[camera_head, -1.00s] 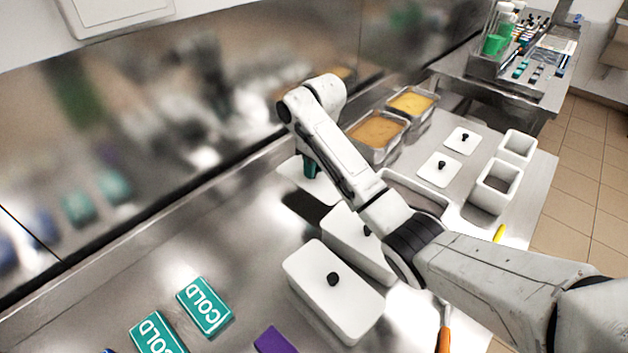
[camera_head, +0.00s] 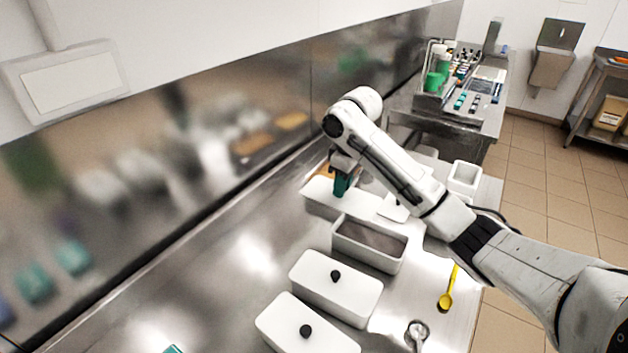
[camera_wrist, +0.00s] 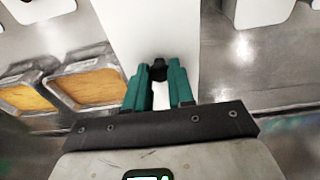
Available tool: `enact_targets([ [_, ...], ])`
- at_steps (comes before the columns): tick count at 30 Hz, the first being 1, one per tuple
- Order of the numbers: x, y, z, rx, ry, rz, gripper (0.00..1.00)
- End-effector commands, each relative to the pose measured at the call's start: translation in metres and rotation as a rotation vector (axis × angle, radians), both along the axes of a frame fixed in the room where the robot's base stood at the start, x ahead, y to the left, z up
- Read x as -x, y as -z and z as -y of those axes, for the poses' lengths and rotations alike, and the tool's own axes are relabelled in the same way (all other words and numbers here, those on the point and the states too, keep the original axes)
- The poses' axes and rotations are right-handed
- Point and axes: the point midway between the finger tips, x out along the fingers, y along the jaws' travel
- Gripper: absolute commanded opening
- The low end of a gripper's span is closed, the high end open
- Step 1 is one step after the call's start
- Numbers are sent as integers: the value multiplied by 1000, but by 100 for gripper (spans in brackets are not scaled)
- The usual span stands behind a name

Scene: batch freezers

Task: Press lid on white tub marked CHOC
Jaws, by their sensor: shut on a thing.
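My gripper (camera_head: 342,184) is shut on the black knob (camera_wrist: 159,68) of a long white lid (camera_wrist: 145,28). In the head view this white lid (camera_head: 317,193) is beyond an open white tub (camera_head: 398,262) with a dark brown inside. A pale side shows below the lid's near edge; I cannot tell whether the lid rests on a tub or hangs above the counter. I see no CHOC lettering on any tub. The arm hides part of the area to the right of the lid.
Two white tubs with black-knobbed lids, one nearer (camera_head: 280,325) and one farther (camera_head: 358,290), stand in front. A yellow spoon (camera_head: 447,298) and a metal scoop (camera_head: 417,330) lie to the right. Orange-filled pans (camera_wrist: 88,86) stand beside the lid.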

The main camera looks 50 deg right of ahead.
Motion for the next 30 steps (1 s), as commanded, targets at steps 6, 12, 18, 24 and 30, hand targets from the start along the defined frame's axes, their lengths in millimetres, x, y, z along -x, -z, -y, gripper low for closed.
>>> enact_targets([
  [6,53,3,10,0,-8,0,0],
  [12,84,11,7,0,-14,1,0],
  [18,94,16,5,-1,-18,0,0],
  [24,95,24,5,0,-18,0,0],
  [30,95,40,5,0,-17,1,0],
])
